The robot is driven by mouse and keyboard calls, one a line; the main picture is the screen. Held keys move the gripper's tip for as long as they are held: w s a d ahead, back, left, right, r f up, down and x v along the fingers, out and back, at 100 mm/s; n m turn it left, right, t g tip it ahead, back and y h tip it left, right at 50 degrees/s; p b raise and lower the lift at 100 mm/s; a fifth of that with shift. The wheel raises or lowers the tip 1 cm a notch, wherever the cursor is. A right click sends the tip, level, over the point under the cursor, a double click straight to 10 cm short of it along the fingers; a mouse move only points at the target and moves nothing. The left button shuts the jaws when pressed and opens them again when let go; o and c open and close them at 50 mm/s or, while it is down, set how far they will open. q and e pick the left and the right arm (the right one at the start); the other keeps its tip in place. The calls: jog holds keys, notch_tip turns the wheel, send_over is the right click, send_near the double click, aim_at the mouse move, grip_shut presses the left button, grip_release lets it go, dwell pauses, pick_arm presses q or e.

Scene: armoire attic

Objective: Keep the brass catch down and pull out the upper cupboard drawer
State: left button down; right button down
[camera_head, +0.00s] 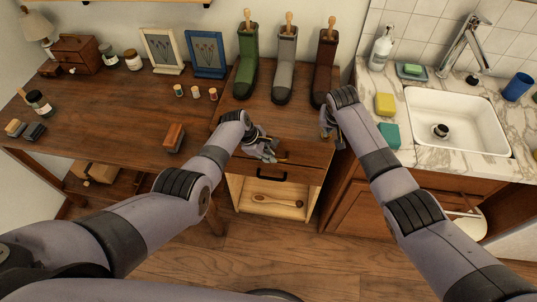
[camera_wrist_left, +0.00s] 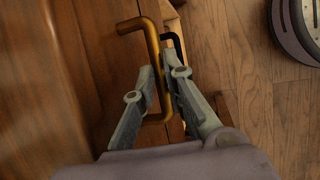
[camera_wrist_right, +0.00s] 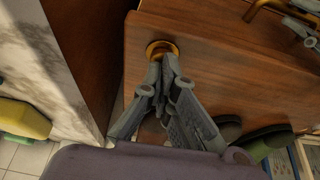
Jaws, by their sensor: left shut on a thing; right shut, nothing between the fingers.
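The wooden cupboard (camera_head: 225,105) stands in the middle, below the boots. My left gripper (camera_head: 266,157) is at its front edge. In the left wrist view the left fingers (camera_wrist_left: 162,72) are shut on a brass bar handle (camera_wrist_left: 153,45), with a black handle (camera_wrist_left: 177,45) just beyond it. My right gripper (camera_head: 327,130) is at the cupboard's right front corner, shut and empty. In the right wrist view its fingertips (camera_wrist_right: 160,68) are at the round brass catch (camera_wrist_right: 161,46) and partly cover it. I cannot tell how far down the catch is.
Green, grey and brown boots (camera_head: 327,65) stand at the back of the cupboard top. A marble sink counter (camera_head: 440,155) adjoins on the right, a wooden table (camera_head: 110,120) on the left. Below the black handle is an open pale compartment with a wooden spoon (camera_head: 277,202). The floor in front is clear.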

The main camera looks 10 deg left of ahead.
pick_arm(q)
jog(key=shift+s, duration=0.1)
jog(key=s, duration=0.5)
jog(key=shift+f, duration=0.1)
dwell(0.4)
jog(key=c, duration=1.9)
grip_release()
